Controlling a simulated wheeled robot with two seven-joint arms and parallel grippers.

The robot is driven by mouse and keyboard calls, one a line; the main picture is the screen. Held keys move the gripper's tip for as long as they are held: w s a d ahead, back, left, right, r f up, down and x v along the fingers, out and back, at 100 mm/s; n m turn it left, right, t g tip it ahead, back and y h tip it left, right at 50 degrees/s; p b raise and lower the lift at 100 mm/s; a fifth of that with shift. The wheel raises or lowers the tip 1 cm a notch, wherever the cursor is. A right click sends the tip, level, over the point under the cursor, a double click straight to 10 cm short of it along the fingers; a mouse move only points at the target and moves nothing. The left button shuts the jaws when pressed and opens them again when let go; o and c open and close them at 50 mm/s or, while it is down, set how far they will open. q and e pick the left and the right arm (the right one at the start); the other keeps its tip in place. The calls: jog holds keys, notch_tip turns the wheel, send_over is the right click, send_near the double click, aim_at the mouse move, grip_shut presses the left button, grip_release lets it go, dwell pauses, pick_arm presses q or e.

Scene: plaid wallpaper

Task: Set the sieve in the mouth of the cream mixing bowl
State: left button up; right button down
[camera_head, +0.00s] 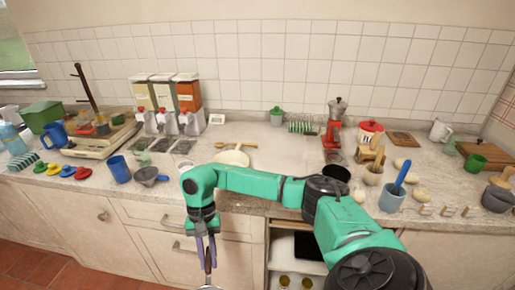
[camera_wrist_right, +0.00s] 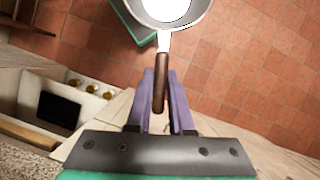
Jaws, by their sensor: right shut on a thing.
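My right gripper (camera_head: 207,264) points down in front of the counter's front edge, its purple fingers shut on a brown handle. In the right wrist view, my right gripper (camera_wrist_right: 160,82) holds this handle between its fingers. The handle belongs to a round, grey-rimmed thing with a pale middle, which I take to be the sieve (camera_wrist_right: 196,18); the top of the frame cuts it off. In the head view only a sliver of its rim shows at the bottom edge. The cream mixing bowl (camera_head: 232,158) stands on the counter behind my right forearm, which hides its lower part. My left gripper is out of view.
A wooden spoon (camera_head: 237,146) lies behind the bowl. A grey handled vessel (camera_head: 146,175) and a blue cup (camera_head: 119,169) stand to the left. An open shelf (camera_head: 284,240) is below the counter.

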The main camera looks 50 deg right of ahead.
pick_arm(q)
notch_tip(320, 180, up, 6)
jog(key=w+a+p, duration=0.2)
jog(key=p, duration=0.4)
pick_arm(e)
jog(key=w+d+r+m+t+h, duration=0.4)
jog(key=d+r+m, duration=0.55)
jog(key=m, duration=0.75)
jog(key=w+d+r+m+t+h, duration=0.1)
jog(key=w+d+r+m+t, duration=0.2)
jog(key=w+d+r+m, duration=0.75)
jog(key=s+f+m+b, duration=0.1)
jog(key=f+m+b, duration=0.1)
jog(key=f, duration=0.1)
jog(key=s+f+m+b, duration=0.2)
jog(key=f, duration=0.2)
jog(key=s+f+m+b, duration=0.1)
jog(key=f+m+b, duration=0.1)
jog(key=f+b, duration=0.1)
jog(key=shift+s+d+f+m, duration=0.25)
jog(key=shift+s+f, duration=0.1)
jog(key=shift+f, duration=0.1)
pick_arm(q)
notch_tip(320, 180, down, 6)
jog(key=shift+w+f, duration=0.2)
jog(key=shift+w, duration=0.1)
pick_arm(e)
jog(key=c, duration=0.7)
grip_release()
